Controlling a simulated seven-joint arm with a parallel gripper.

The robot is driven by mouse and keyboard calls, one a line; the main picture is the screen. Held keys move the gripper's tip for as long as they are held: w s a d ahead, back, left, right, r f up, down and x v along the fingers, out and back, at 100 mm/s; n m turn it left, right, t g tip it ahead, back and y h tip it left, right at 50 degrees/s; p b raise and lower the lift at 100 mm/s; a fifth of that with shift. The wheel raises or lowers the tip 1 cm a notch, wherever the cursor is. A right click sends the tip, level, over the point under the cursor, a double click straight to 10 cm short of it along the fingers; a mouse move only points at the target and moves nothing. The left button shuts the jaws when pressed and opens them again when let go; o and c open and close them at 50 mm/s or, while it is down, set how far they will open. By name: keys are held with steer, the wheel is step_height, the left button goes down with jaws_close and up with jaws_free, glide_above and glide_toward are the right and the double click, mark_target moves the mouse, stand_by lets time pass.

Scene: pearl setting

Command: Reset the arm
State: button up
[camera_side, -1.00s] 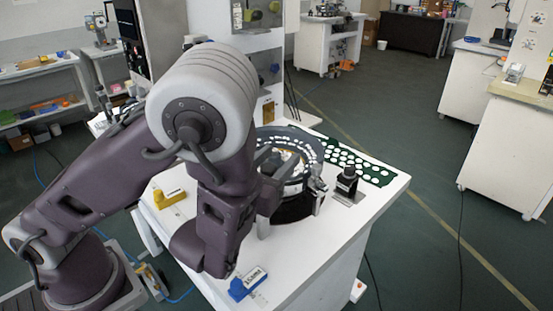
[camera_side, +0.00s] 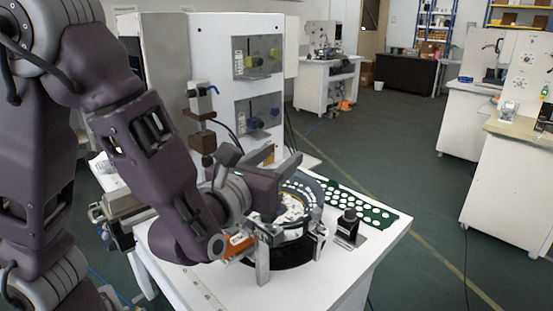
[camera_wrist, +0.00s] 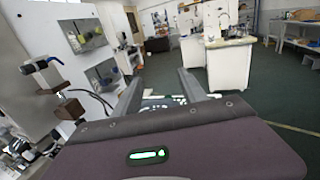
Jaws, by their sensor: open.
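My gripper (camera_wrist: 160,75) shows in the wrist view with its two grey fingers apart and nothing between them. In the side view my gripper (camera_side: 278,165) is beside and above the round black bowl feeder (camera_side: 292,253) on the white table (camera_side: 340,283), with the fingers level or slightly raised. My forearm slants across the table's left side and hides that part. White pieces lie in the bowl. I cannot tell how far the gripper is from the bowl's rim.
A green plate with white round spots (camera_side: 362,208) lies at the table's back right. A small black device (camera_side: 348,224) stands right of the bowl. A white panel cabinet (camera_side: 215,50) rises behind the table. The floor to the right (camera_side: 430,240) is clear.

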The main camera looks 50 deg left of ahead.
stand_by(0.3)
steer(key=s+a+f+n+g+y, duration=0.3)
steer(key=s+a+n+g+y, duration=0.3)
steer(key=s+a+n+g, duration=0.65)
steer(key=s+f+n+g+h, duration=0.1)
steer(key=s+f+n+h, duration=0.15)
steer(key=s+n, duration=0.35)
steer(key=s+f+n+g+h, duration=0.1)
steer(key=s+f+n+h, duration=0.15)
steer(key=s+n, duration=0.35)
steer(key=d+r+n+t+h, duration=0.1)
steer(key=d+r+n+h, duration=0.1)
steer(key=d+n+h, duration=0.1)
steer(key=w+d+r+n+t+h, duration=0.1)
steer(key=d+r+n+t+h, duration=0.1)
steer(key=d+n, duration=0.3)
steer(key=d+h, duration=0.1)
steer(key=d, duration=0.1)
steer(key=shift+w+d+r, duration=0.25)
steer(key=shift+d+r, duration=0.05)
steer(key=shift+r, duration=0.05)
